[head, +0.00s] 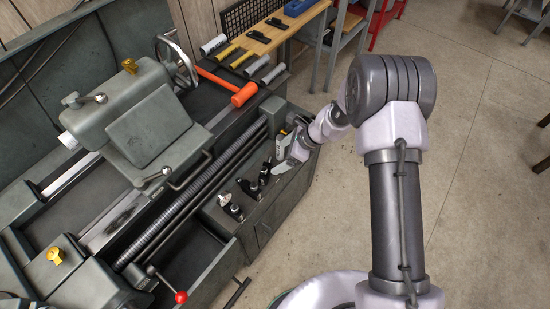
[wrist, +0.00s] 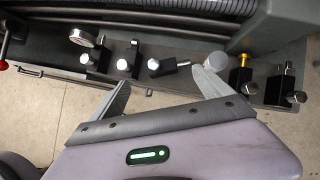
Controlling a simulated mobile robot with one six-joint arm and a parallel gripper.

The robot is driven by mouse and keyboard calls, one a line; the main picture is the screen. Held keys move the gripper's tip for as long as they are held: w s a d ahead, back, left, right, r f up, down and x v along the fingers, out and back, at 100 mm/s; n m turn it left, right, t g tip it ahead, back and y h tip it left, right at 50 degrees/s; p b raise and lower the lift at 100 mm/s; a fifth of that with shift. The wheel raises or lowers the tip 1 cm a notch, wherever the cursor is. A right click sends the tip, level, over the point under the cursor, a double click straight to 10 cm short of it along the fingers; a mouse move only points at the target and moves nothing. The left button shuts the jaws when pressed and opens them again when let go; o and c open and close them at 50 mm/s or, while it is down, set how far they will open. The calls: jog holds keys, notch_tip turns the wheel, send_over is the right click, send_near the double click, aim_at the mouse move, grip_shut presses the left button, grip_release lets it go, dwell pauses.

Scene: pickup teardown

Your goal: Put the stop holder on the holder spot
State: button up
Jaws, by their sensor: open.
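Several black holders with metal rods stand on the lathe's ledge; I cannot tell for sure which is the stop holder. Another black holder (wrist: 279,86) stands at far right. My gripper (wrist: 165,88) is open and empty, its fingers either side of the third holder in the picture and apart from it. In the head view my gripper (head: 287,164) is above the ledge. No marked holder spot is clear.
A brass-coloured piece (wrist: 241,73) is further right. An orange mallet (head: 240,92) lies higher up. A red-knobbed lever (head: 180,297) sticks out below.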

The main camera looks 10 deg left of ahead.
jog(key=s+d+r+n+t, duration=0.1)
jog(key=s+d+r+n, duration=0.15)
jog(key=r, duration=0.65)
jog(key=s+d+r+n+h, duration=0.1)
jog(key=d+r+n, duration=0.15)
jog(key=r, duration=0.55)
jog(key=s+d+r+n+t, duration=0.15)
jog(key=d+r, duration=0.25)
jog(key=r, duration=0.5)
jog(key=s+d+r+n+t+h, duration=0.1)
jog(key=s+d+r+n, duration=0.2)
jog(key=s+d, duration=0.3)
jog(key=s+d+r+n+t+h, duration=0.2)
jog(key=s+d+r+n, duration=0.2)
jog(key=s, duration=0.9)
notch_tip(320, 180, up, 2)
jog(key=shift+s+d+r+h, duration=0.15)
jog(key=shift+d+h, duration=0.15)
jog(key=shift+d, duration=0.7)
